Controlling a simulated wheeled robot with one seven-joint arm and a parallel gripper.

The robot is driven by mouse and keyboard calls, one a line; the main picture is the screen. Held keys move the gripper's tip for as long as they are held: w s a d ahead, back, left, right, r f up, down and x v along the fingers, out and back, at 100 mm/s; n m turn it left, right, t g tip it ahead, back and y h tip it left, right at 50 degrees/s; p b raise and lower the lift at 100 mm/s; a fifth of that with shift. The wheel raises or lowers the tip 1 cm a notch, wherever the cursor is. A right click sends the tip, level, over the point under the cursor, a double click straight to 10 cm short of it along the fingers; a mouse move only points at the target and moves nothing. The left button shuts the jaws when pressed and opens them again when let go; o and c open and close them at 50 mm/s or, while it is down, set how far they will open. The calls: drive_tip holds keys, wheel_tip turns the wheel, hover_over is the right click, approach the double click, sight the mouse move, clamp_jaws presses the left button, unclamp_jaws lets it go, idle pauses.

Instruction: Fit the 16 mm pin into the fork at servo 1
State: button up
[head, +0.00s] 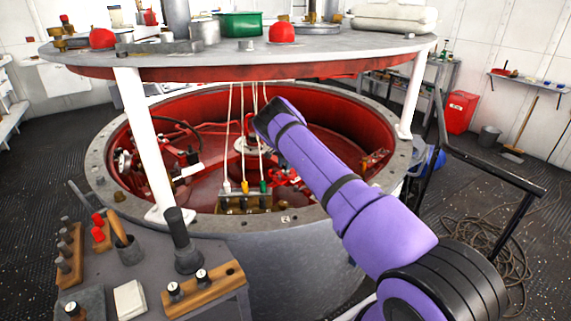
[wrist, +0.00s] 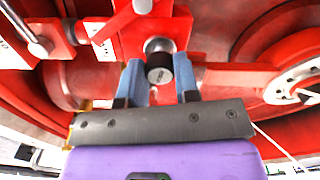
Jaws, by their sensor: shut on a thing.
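In the wrist view my gripper (wrist: 160,80) has its two blue fingers shut on a pin (wrist: 159,68) with a black, labelled head and a grey end face. The label is too small to read. A shiny round metal part shows just beyond the pin's head; I cannot tell whether it is pin or fitting. Red linkage parts (wrist: 205,35) lie close behind the fingertips. I cannot tell which part is the fork at servo 1, or whether the pin is in it. In the head view my arm reaches into the red well, and its end hides the pin and fingers.
The well's grey flange (head: 340,213) surrounds the red interior. A round tabletop (head: 330,57) on white posts overhangs it. Hanging cords and a block with coloured tips (head: 245,203) are left of my arm. Wooden racks with pins (head: 205,290) stand at the front left.

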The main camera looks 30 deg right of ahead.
drive_tip(key=shift+f, duration=0.2)
drive_tip(key=o, duration=1.1)
drive_tip(key=shift+r, duration=3.75)
drive_tip(key=shift+s, duration=0.1)
